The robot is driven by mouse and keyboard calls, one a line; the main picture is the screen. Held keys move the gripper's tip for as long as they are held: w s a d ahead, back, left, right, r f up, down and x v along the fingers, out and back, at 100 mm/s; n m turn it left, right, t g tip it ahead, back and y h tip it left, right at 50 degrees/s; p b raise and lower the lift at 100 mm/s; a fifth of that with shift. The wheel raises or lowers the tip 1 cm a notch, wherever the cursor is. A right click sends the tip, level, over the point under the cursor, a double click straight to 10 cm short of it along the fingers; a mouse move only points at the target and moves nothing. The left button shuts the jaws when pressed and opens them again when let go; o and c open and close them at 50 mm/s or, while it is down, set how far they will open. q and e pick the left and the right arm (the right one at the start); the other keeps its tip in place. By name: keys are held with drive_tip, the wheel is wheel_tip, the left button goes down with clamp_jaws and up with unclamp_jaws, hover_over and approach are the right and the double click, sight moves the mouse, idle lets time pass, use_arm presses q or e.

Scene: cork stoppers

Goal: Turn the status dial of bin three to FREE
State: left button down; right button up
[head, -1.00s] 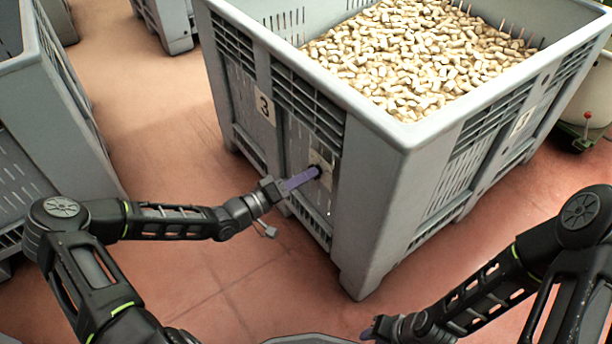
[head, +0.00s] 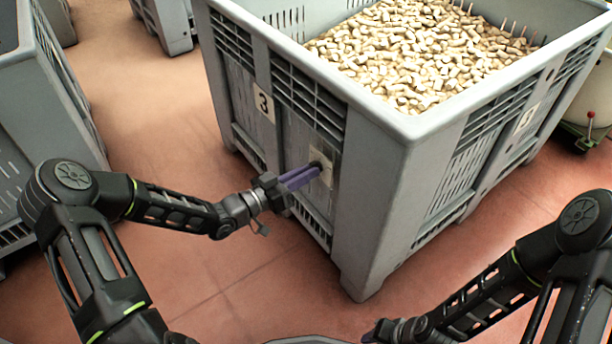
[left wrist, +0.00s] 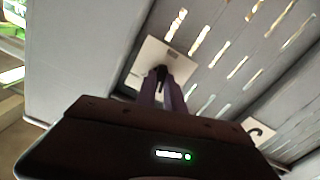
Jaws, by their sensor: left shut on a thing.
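Bin three (head: 372,200) is a large grey slatted crate with a "3" label (head: 264,104) on its left side. The status dial's pale plate (head: 326,178) sits on that same side near the corner post, with a small dark knob at its middle. My left gripper (head: 316,167) is at the plate, its purple fingers shut on the dark knob. In the left wrist view the fingers meet at the dark knob (left wrist: 161,74) in front of the pale plate (left wrist: 150,62). The fingers hide part of the dial, and its setting cannot be read. My right gripper (head: 370,334) is low at the bottom edge, its fingers barely showing.
The bin is filled with cork stoppers (head: 420,50). Another grey bin (head: 60,110) stands at the left, and a further one (head: 165,22) at the back. A green cart with a red-knobbed lever (head: 590,120) is at the right. The reddish floor between bins is clear.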

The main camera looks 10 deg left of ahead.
use_arm(q)
drive_tip(key=shift+m+b, duration=0.65)
drive_tip(key=shift+m, duration=0.95)
drive_tip(key=c, duration=1.4)
unclamp_jaws()
drive_tip(key=shift+c, duration=0.2)
drive_tip(key=p+v, duration=0.2)
drive_tip(key=v, duration=0.6)
